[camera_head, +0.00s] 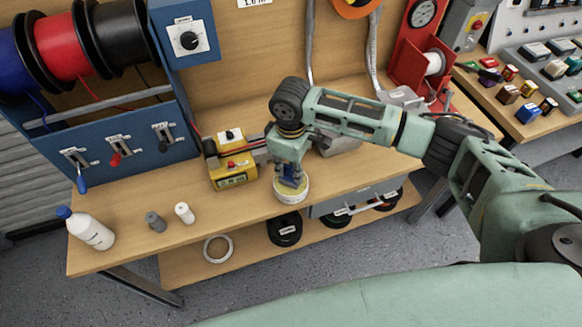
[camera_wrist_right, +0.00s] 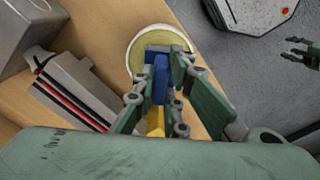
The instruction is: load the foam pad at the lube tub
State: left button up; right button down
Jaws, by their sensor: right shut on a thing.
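The lube tub (camera_head: 291,187) is a low round tub with a pale rim and yellowish contents, near the front edge of the bench. It also shows in the right wrist view (camera_wrist_right: 134,52). My right gripper (camera_head: 291,178) is right above the tub, pointing down, shut on a blue tool (camera_wrist_right: 160,78) with a yellow part (camera_wrist_right: 155,122). The tool's lower end is over or in the tub; I cannot tell whether it touches the contents. No foam face shows clearly. My left gripper (camera_wrist_right: 300,51) shows small at the right of the wrist view, open and empty.
A yellow device (camera_head: 233,171) stands left of the tub. A white bottle (camera_head: 91,229) with a blue cap and two small cylinders (camera_head: 170,217) stand farther left. Cable reels (camera_head: 285,229) lie on the shelf below. The bench between the cylinders and the tub is clear.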

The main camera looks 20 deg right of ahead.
aim_at(291, 168)
jog(key=shift+f, duration=0.2)
dwell(0.7)
jog(key=shift+f, duration=0.3)
jog(key=shift+s+f+p, duration=0.1)
jog(key=shift+s+p, duration=0.05)
jog(key=shift+p, duration=0.15)
dwell(2.2)
notch_tip(291, 168, up, 7)
jog(key=p, duration=0.8)
dwell(0.5)
dwell(0.3)
